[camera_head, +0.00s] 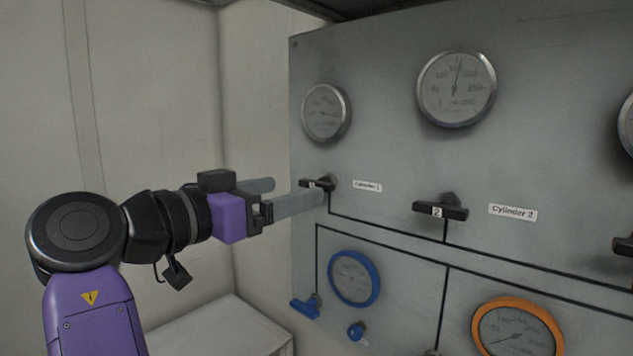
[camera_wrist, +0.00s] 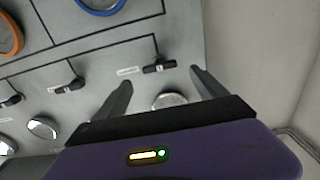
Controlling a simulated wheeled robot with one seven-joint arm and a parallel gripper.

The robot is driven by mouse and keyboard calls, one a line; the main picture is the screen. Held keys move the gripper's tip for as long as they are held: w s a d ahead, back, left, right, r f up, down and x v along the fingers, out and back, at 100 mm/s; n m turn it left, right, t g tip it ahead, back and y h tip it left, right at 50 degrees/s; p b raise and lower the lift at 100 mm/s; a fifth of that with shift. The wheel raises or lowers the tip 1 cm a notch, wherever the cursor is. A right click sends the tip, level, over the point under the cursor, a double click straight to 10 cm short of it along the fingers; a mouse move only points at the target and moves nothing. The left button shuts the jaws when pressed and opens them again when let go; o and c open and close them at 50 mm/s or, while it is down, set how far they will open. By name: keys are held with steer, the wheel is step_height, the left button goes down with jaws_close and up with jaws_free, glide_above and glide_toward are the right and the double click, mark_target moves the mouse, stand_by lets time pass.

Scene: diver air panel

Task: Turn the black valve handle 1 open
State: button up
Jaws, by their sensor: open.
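The black valve handle 1 (camera_head: 317,184) is a short black bar with a white "1" mark, set level on the grey panel beside the "Cylinder 1" label (camera_head: 367,186). It also shows in the wrist view (camera_wrist: 159,66), just beyond and between the fingertips. My gripper (camera_head: 298,192) is open, its two grey fingers pointing at the panel, close to the handle. One finger partly overlaps the area just below the handle in the head view. In the wrist view my gripper (camera_wrist: 160,85) has nothing between its fingers. Whether a fingertip touches the handle I cannot tell.
A gauge (camera_head: 326,113) sits above handle 1. Black handle 2 (camera_head: 440,209) is to its right. Below are a blue-rimmed gauge (camera_head: 354,278), a blue handle (camera_head: 305,307) and an orange-rimmed gauge (camera_head: 517,329). A pale wall stands left; a light box (camera_head: 225,325) is low beside the panel.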

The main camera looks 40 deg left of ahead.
mark_target(312, 184)
steer(key=w, duration=0.2)
steer(key=w+p, duration=0.1)
steer(key=w, duration=0.4)
steer(key=shift+w+d+p, duration=0.3)
steer(key=shift+p, duration=0.05)
steer(key=shift+c, duration=0.4)
steer(key=c, duration=1.3)
